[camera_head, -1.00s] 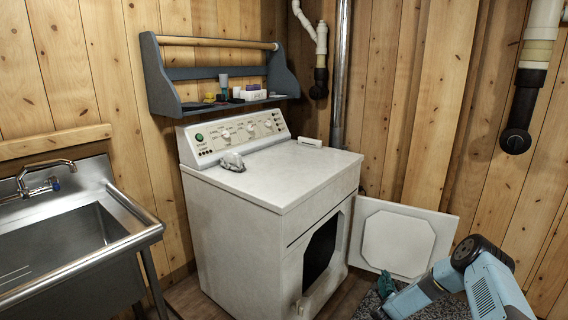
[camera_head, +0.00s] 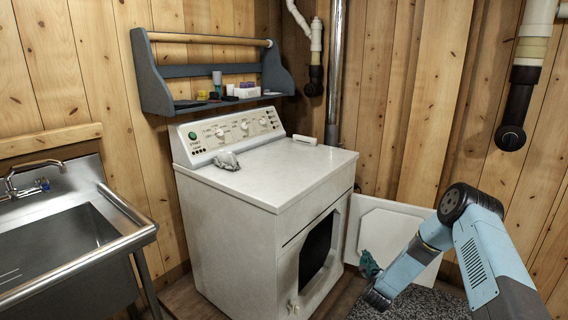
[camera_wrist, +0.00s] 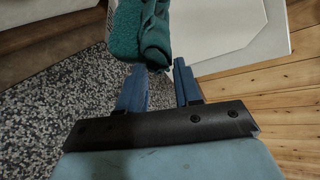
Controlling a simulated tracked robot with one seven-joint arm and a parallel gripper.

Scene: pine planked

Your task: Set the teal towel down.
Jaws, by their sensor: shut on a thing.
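The teal towel (camera_head: 370,264) hangs bunched in front of the dryer's open door (camera_head: 392,236), above the floor. In the wrist view the towel (camera_wrist: 140,32) is at the top centre, at the tips of my blue fingers. My gripper (camera_wrist: 162,76) is shut on the towel, which hides part of the left fingertip. In the head view my gripper (camera_head: 374,284) is at the lower right, just right of the dryer opening (camera_head: 317,250).
A steel sink (camera_head: 65,235) stands at left. A blue-grey shelf (camera_head: 215,100) holds small items. A speckled grey mat (camera_wrist: 45,125) lies below my gripper.

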